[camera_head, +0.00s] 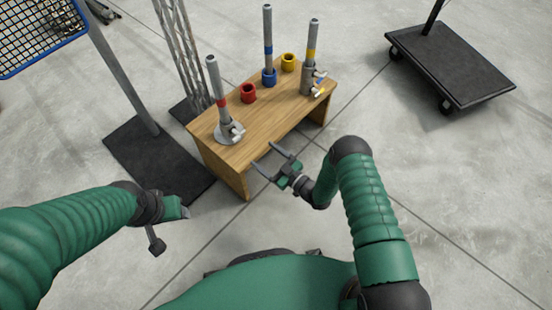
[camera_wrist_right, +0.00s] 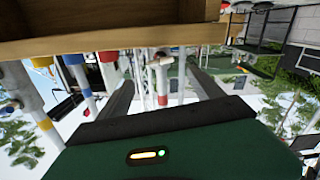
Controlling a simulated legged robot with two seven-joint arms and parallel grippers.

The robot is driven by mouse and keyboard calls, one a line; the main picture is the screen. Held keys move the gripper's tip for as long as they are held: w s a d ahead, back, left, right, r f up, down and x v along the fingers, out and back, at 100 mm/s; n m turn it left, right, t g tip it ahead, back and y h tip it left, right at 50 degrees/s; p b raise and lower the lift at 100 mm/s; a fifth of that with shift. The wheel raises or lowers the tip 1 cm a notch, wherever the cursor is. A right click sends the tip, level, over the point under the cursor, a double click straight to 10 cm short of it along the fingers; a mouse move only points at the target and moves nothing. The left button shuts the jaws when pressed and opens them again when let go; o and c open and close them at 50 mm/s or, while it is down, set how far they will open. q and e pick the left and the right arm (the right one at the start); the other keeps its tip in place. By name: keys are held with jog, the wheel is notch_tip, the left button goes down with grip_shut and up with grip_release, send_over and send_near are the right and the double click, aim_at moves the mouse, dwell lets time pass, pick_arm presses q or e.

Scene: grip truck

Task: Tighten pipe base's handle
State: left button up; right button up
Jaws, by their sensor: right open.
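A grey pipe with a red band (camera_head: 217,88) stands upright in a round metal base (camera_head: 229,132) at the near left of the wooden table; the base has a small handle (camera_head: 237,129). A yellow-banded pipe (camera_head: 312,45) stands in another metal base with handles (camera_head: 309,80) at the right. A blue-banded pipe (camera_head: 268,45) stands in a blue cup. My right gripper (camera_head: 276,160) is open and empty, in front of the table's near edge, apart from the bases. The upside-down right wrist view shows a pale base fitting (camera_wrist_right: 160,62) between the spread fingers. My left gripper (camera_head: 165,222) is partly hidden, low left.
Red (camera_head: 248,92), blue (camera_head: 269,76) and yellow (camera_head: 289,62) cups sit on the wooden table (camera_head: 270,122). Black floor plates with stands (camera_head: 150,165) lie left of it. A black wheeled cart (camera_head: 455,65) stands at the right. Floor between is clear.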

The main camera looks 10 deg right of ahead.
pick_arm(q)
jog(key=shift+w+p+v, duration=0.25)
jog(key=shift+p+v, duration=0.35)
jog(key=shift+v, duration=0.4)
pick_arm(e)
jog(key=v, duration=0.5)
jog(key=shift+s+d+f, duration=0.1)
jog(key=shift+s+d, duration=0.1)
jog(key=shift+s, duration=0.1)
pick_arm(q)
jog(key=shift+r, duration=0.1)
